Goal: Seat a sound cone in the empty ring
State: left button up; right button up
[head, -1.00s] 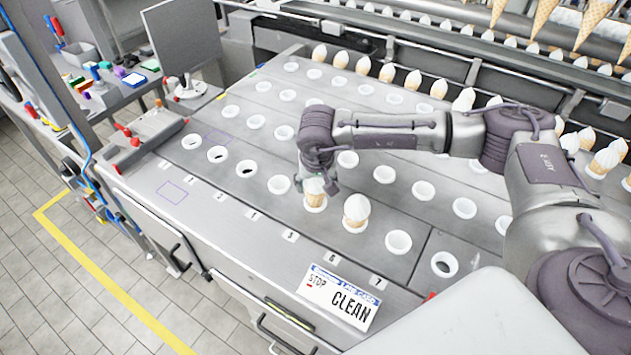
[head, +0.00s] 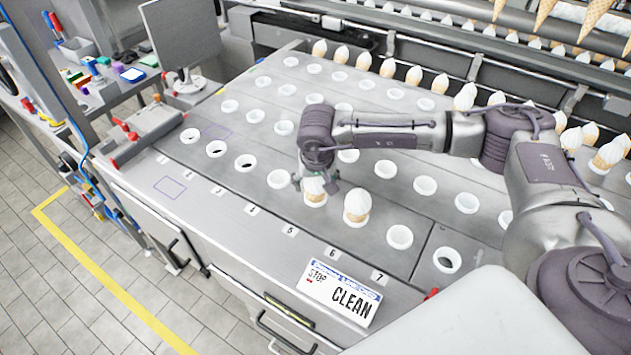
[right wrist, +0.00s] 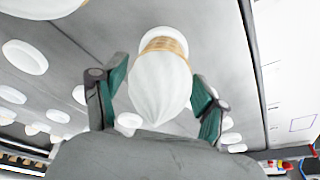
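A white-topped cone (head: 314,188) stands upright in a ring of the front row on the metal deck. It also shows in the right wrist view (right wrist: 160,85), its white top towards the camera and its waffle rim beyond. My right gripper (head: 316,183) is around this cone from above, one finger on each side. In the right wrist view my right gripper's fingers (right wrist: 161,85) look open, very close beside the cone; contact is hard to tell. A second cone (head: 357,202) stands in the ring to its right. Empty front-row rings include one to the left (head: 280,179) and one to the right (head: 399,237). My left gripper is not in view.
A row of cones (head: 414,75) lines the back rail. More empty white rings (head: 466,203) fill the deck. A "STOP CLEAN" sign (head: 340,291) lies at the front edge. A grey monitor (head: 181,38) stands at the back left.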

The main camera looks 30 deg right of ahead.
jog(key=shift+o, duration=0.8)
jog(key=shift+r, duration=0.1)
jog(key=v, duration=1.1)
jog(key=shift+r, duration=0.4)
jog(key=shift+s+a, duration=0.1)
